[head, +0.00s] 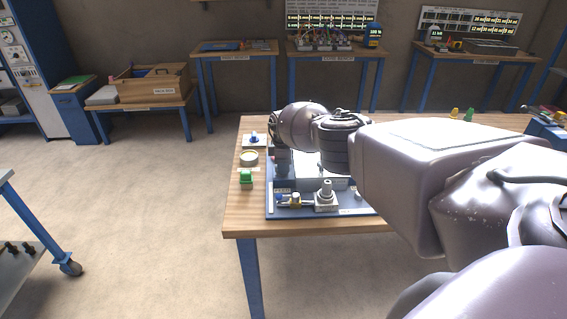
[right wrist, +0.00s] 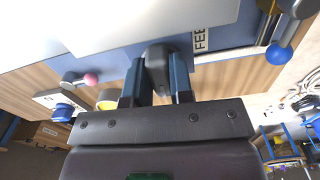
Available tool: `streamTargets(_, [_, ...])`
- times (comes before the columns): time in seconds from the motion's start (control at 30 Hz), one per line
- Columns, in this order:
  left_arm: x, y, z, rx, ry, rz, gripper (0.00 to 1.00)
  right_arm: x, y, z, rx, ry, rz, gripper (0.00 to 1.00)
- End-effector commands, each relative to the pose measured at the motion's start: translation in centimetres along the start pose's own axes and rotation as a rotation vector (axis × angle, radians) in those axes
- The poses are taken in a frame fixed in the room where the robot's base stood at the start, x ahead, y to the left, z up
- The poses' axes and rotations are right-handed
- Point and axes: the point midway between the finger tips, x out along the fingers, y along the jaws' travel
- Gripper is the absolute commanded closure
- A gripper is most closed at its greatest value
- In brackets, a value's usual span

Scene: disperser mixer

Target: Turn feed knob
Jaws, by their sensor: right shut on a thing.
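The feed knob (right wrist: 155,55) is a dark rounded knob on a blue panel (right wrist: 215,62), beside a white label whose visible letters read "FEE". My right gripper (right wrist: 156,82) has one finger on each side of the knob and is shut on it. In the head view my right arm reaches in from the right over the wooden table, and its wrist hides the knob and most of the fingers. The blue base of the mixer (head: 290,211) shows below the wrist. My left gripper is not in view.
A metal fitting (head: 326,196) stands on the base's front part. In the right wrist view a blue ball-ended lever (right wrist: 280,50) is to the right. Open floor lies left.

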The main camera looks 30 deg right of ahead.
Motion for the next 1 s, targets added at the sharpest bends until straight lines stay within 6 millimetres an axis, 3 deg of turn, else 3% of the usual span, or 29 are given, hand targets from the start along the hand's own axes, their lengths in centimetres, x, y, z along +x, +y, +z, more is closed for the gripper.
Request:
streamTargets(0.4, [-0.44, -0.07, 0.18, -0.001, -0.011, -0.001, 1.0, -0.03, -0.03, 0.04, 0.133, 0.0, 0.0, 1.0])
streamTargets(0.9, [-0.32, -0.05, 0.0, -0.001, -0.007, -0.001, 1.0, 0.02, -0.05, 0.03, 0.145, 0.0, 0.0, 1.0])
streamTargets(0.93, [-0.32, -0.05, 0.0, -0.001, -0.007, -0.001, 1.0, 0.02, -0.05, 0.03, 0.145, 0.0, 0.0, 0.77])
streamTargets(1.0, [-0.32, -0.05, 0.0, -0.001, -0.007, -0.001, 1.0, 0.02, -0.05, 0.03, 0.145, 0.0, 0.0, 0.67])
